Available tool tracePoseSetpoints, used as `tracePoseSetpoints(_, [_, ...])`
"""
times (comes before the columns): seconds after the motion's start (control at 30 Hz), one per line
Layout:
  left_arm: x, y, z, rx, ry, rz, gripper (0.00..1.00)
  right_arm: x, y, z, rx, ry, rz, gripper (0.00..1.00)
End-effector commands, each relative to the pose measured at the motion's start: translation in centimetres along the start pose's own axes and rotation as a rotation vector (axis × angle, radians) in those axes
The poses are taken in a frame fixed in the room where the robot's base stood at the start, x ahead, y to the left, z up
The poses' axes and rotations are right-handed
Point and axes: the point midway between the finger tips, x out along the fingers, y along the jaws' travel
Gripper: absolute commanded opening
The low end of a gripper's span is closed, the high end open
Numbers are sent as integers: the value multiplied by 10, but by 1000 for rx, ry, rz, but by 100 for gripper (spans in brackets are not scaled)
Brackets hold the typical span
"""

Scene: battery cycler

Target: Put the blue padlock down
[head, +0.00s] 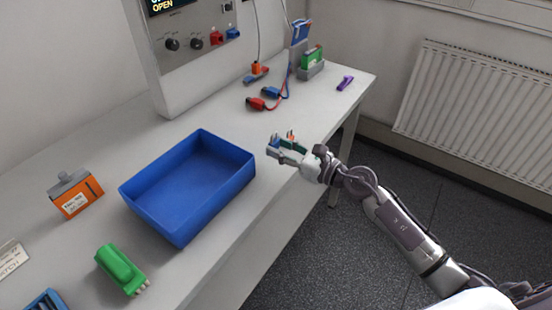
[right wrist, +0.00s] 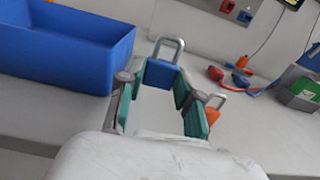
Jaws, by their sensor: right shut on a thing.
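The blue padlock (right wrist: 160,74) with its grey shackle is between the fingertips of my right gripper (right wrist: 158,88), which is shut on it. In the head view the right gripper (head: 281,148) is above the table's front edge, right of the blue tray, and the blue padlock (head: 273,143) shows at its tips. An orange padlock (right wrist: 213,112) shows beside the right-hand finger, partly hidden; I cannot tell whether it touches the finger. My left gripper is not in view.
The blue tray (head: 250,163) is empty. Red and blue plugs (head: 257,103) with leads lie behind the gripper. The table (head: 222,119) is clear behind the tray.

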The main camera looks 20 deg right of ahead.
Motion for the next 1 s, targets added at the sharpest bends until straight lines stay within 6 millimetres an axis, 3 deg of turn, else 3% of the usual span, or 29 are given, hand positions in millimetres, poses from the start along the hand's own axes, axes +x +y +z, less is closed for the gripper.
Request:
tracePoseSetpoints(0.17, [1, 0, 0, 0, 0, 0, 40, 11, 6, -10, 1, -1, -1, 10])
tracePoseSetpoints(0.4, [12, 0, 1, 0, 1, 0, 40, 11, 6, -44, 4, 0, -2, 10])
tracePoseSetpoints(0.87, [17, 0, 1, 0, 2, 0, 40, 10, 6, -52, -1, 0, -1, 10])
tracePoseSetpoints(0.9, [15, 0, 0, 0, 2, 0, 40, 10, 6, -51, -1, 1, -1, 41])
tracePoseSetpoints(1.0, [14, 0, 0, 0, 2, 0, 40, 10, 6, -50, 0, 1, -1, 58])
